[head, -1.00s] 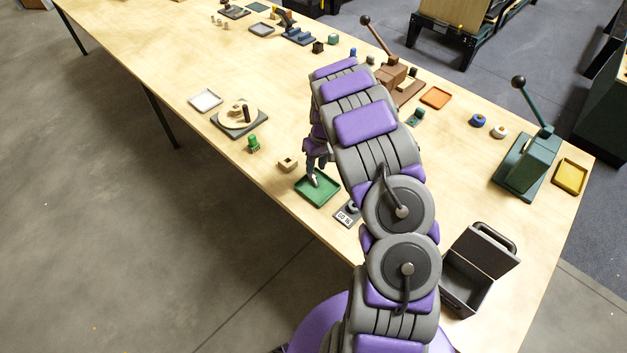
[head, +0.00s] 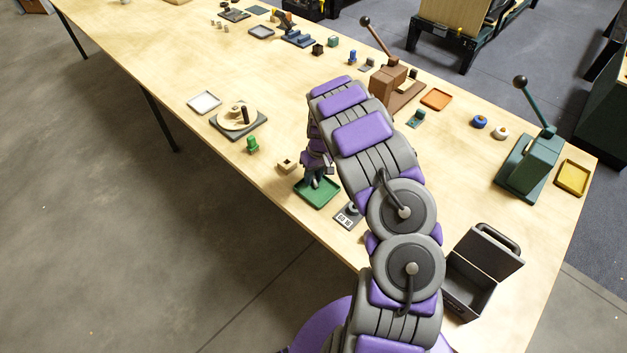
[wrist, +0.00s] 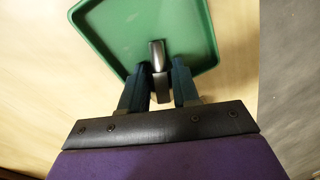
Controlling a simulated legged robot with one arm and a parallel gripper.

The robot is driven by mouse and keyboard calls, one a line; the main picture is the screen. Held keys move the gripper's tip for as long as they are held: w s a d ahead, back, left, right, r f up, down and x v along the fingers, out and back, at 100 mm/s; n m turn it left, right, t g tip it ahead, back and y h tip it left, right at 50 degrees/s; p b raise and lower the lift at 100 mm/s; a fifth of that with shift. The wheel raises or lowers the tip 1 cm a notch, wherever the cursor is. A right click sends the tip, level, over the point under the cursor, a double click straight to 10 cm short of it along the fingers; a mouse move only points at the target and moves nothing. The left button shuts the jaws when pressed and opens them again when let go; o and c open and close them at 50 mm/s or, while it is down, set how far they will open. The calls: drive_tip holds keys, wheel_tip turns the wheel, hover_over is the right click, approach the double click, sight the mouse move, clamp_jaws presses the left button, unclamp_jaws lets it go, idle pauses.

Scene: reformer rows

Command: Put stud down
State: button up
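In the head view my gripper (head: 315,181) is low over the green tray (head: 318,197) at the table's front edge. The stud cannot be made out there. Whether it touches the tray floor I cannot tell.
A wooden block (head: 286,167) and a green piece (head: 252,144) stand left of the tray. A grey labelled plate (head: 347,217) lies close on its right. A brown lever press (head: 388,82) stands behind my arm. An open dark box (head: 470,278) is at the right.

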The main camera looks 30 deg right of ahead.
drive_tip(key=shift+a, duration=0.1)
clamp_jaws()
drive_tip(key=shift+r, duration=0.1)
